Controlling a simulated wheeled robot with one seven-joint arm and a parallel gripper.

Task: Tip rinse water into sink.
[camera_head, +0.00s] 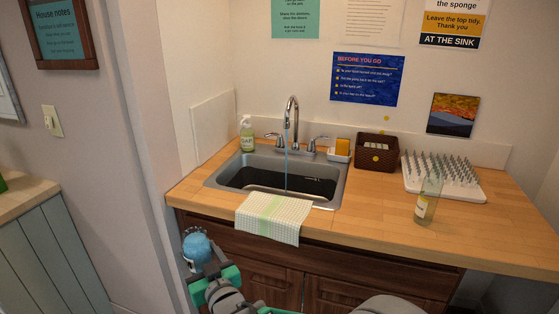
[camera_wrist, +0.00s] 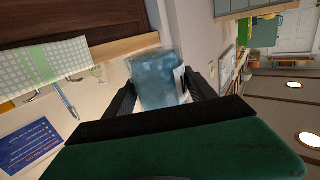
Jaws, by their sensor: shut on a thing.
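A blue translucent container (camera_head: 196,248) is at the lower left, in front of the cabinet and below the counter edge. My gripper (camera_head: 205,268) is shut on it. In the wrist view the blue container (camera_wrist: 155,78) sits between the two dark fingers of my gripper (camera_wrist: 160,95); a pale patch shows on its side. I cannot tell how much water it holds. The grey sink (camera_head: 222,181) is set into the wooden counter, above and to the right of my gripper. A thin blue stream (camera_head: 286,168) falls from the faucet (camera_head: 292,108) into the dark basin.
A checked towel (camera_head: 273,218) hangs over the sink's front edge. A soap bottle (camera_head: 247,134) stands behind the sink at left. A clear bottle (camera_head: 427,200), a drying rack (camera_head: 445,185), a dark basket (camera_head: 376,155) and an orange sponge (camera_head: 342,146) are to the right. A wall edge rises at left.

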